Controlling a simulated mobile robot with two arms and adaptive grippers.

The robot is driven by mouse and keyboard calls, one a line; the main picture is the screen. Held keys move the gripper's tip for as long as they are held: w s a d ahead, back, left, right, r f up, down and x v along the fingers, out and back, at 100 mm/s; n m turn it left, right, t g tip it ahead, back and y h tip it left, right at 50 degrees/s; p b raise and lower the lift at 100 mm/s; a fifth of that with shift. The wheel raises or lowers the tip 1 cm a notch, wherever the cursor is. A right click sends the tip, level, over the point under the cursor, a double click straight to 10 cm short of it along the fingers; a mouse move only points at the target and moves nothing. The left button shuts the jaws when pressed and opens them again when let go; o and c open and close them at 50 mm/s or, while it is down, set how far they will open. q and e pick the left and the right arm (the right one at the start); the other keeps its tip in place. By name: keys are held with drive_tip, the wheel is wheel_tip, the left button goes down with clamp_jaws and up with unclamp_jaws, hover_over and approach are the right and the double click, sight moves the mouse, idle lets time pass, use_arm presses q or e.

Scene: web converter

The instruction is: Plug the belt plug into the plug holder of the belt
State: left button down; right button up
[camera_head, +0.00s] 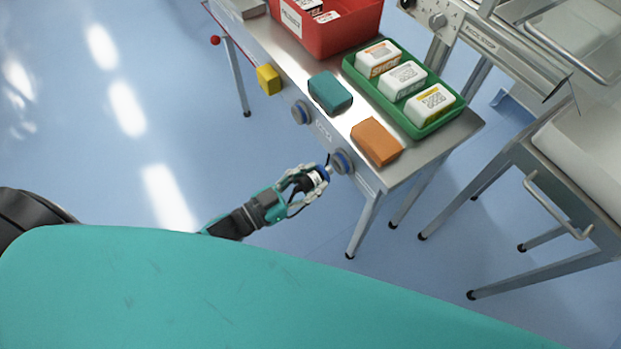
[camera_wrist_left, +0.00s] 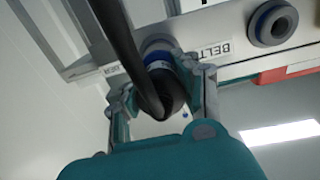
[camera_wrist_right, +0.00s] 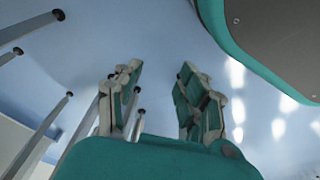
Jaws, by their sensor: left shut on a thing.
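The belt plug (camera_head: 318,174) is black with a blue ring; it also shows in the left wrist view (camera_wrist_left: 163,85) with a thick black cable. My left gripper (camera_head: 310,180) is shut on it, fingers on either side (camera_wrist_left: 160,95). Its tip points at the nearer round grey-and-blue plug holder (camera_head: 343,161) on the table's front face. Tip and holder are very close; I cannot tell whether the tip is inside. The BELT label (camera_wrist_left: 211,52) lies between this holder and the other one (camera_head: 301,112), also seen in the left wrist view (camera_wrist_left: 272,23). My right gripper (camera_wrist_right: 160,95) is open and empty.
On the metal table (camera_head: 400,173) are an orange block (camera_head: 377,141), a teal block (camera_head: 330,92), a green tray (camera_head: 450,122) with white packs and a red bin (camera_head: 325,38). A yellow block (camera_head: 268,80) is at the front edge. Floor left of the table is clear.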

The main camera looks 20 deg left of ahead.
idle(0.3)
drive_tip(key=shift+s+f, duration=0.55)
drive_tip(key=shift+f, duration=0.15)
use_arm(q)
drive_tip(key=shift+p, duration=0.4)
use_arm(e)
drive_tip(key=shift+f, duration=0.1)
drive_tip(key=shift+s+d+f, duration=0.1)
drive_tip(key=shift+s+f, duration=0.4)
drive_tip(key=shift+f, duration=0.1)
drive_tip(key=shift+w+r, duration=0.1)
drive_tip(key=shift+w, duration=0.15)
drive_tip(key=shift+s, duration=0.1)
use_arm(q)
drive_tip(key=shift+p, duration=0.3)
use_arm(e)
drive_tip(key=shift+s+d+f, duration=0.1)
drive_tip(key=shift+s+f, duration=0.55)
drive_tip(key=shift+s, duration=0.15)
